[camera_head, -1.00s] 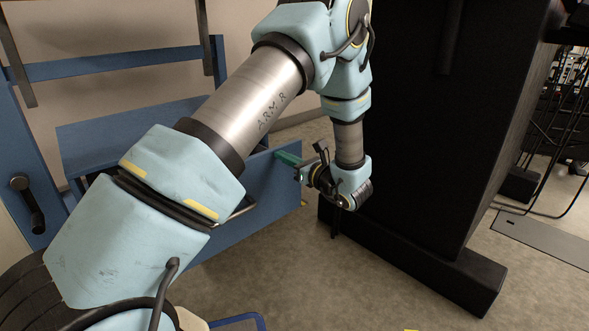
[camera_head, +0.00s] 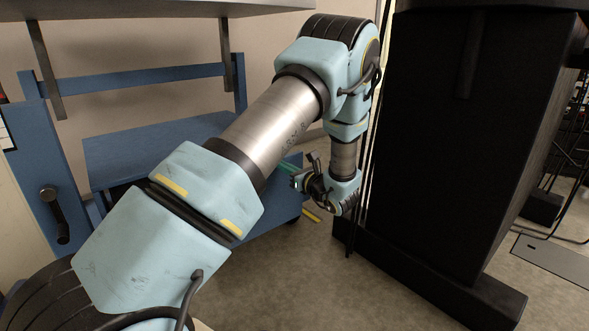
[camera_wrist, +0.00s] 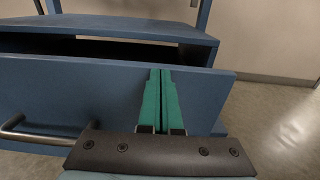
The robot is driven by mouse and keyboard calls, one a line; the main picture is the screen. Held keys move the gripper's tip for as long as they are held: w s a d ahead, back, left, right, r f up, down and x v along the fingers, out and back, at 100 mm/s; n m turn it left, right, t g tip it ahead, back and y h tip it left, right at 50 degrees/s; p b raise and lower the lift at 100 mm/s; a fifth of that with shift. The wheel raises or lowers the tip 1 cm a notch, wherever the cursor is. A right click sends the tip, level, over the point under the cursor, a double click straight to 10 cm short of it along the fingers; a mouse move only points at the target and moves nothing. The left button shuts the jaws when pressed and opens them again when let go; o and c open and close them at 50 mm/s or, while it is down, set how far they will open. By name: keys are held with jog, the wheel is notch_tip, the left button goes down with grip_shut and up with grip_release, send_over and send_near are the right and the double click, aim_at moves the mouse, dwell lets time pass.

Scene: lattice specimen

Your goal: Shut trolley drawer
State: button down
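The blue trolley (camera_head: 150,150) stands at the left in the head view, partly hidden by my arm. Its drawer front (camera_wrist: 70,90) is a wide blue panel in the wrist view, with a metal bar handle (camera_wrist: 35,137) at the lower left. A dark gap (camera_wrist: 95,46) shows behind the panel's top edge, so the drawer stands partly open. My gripper (camera_wrist: 160,72) has its two green fingers together, with nothing between them. They point at the right part of the drawer front, their tips near its top edge. I cannot tell whether they touch it. In the head view the gripper (camera_head: 290,168) is small.
A large black cabinet-like block (camera_head: 450,140) stands close to the right of my forearm, with a wide foot on the floor. Cables hang at the far right. A grey bench top (camera_head: 150,12) overhangs at the upper left. The floor (camera_head: 310,280) in front is clear.

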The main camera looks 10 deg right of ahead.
jog(key=p+x, duration=0.1)
jog(key=x, duration=1.1)
jog(key=shift+a+r, duration=0.1)
jog(key=shift+a, duration=0.05)
jog(key=shift+p, duration=0.3)
